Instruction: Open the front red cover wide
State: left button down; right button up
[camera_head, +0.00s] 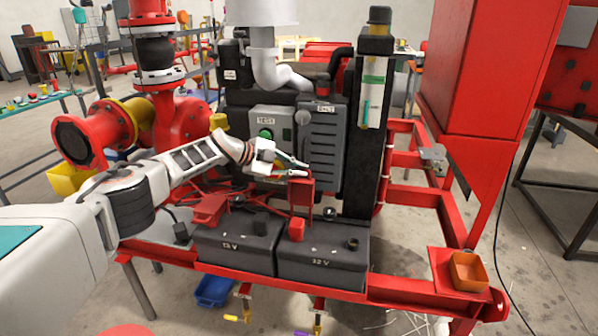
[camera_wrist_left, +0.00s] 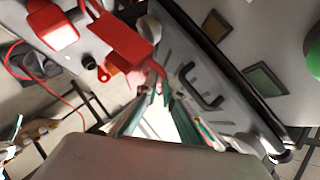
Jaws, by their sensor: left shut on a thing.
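A red cover (camera_head: 302,187) stands roughly upright above the right-hand 12 V battery (camera_head: 322,262). My left gripper (camera_head: 302,169) is at its top edge, with the fingers closed on it. In the left wrist view, the red cover (camera_wrist_left: 125,42) lies just beyond my fingertips (camera_wrist_left: 163,92), and a thin red part of it reaches between them. A second red cover (camera_head: 210,208) sits over the left-hand battery (camera_head: 236,243), tilted. A small red block (camera_head: 297,229) is on the batteries near their shared edge. My right gripper is not in view.
A grey control box (camera_head: 280,135) with a green button and a ribbed panel (camera_head: 325,145) stand close behind the gripper. Red cables run beside the covers. An orange bin (camera_head: 468,271) sits on the skid's right corner. A red flanged pump pipe is at left.

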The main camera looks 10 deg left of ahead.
pick_arm(q)
jog(key=shift+w+d+r, duration=0.2)
jog(key=shift+w+d, duration=0.05)
jog(key=shift+d, duration=0.1)
dwell(0.3)
jog(key=c, duration=2.2)
grip_release()
jog(key=shift+d, duration=0.1)
jog(key=shift+a, duration=0.3)
jog(key=shift+a, duration=0.1)
jog(key=shift+s+a+r, duration=0.2)
jog(key=shift+a, duration=0.2)
jog(key=shift+d+v, duration=0.25)
jog(key=shift+v, duration=2.95)
jog(key=shift+s+r, duration=0.15)
jog(key=shift+r, duration=0.05)
